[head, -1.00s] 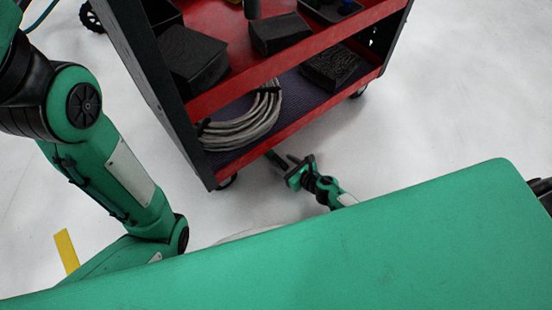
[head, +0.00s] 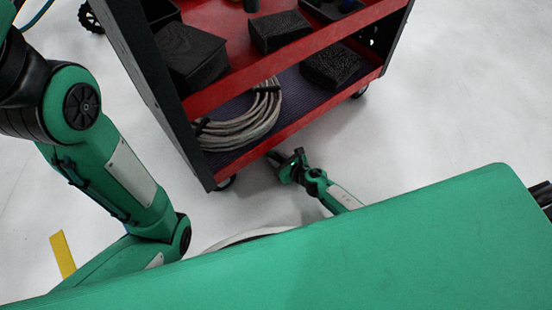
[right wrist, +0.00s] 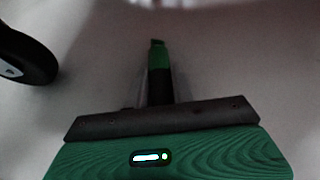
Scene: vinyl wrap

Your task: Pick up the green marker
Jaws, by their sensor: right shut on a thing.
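The green marker (right wrist: 159,56) shows in the right wrist view, with a green upper part and a dark lower part. It points away from the palm and is held between the fingers of my right gripper (right wrist: 158,86), which is shut on it. In the head view, my right gripper (head: 280,162) is low near the floor, beside the front lower edge of the cart. The marker cannot be made out there. My left arm (head: 120,180) shows at the left, but its gripper is out of sight.
A red and black cart (head: 250,81) stands close to my right gripper. Its lower shelf holds a coil of grey cable (head: 245,125) and a black block (head: 330,65). A dark wheel (right wrist: 22,55) is at the left of the right wrist view. White floor (head: 450,110) is free to the right.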

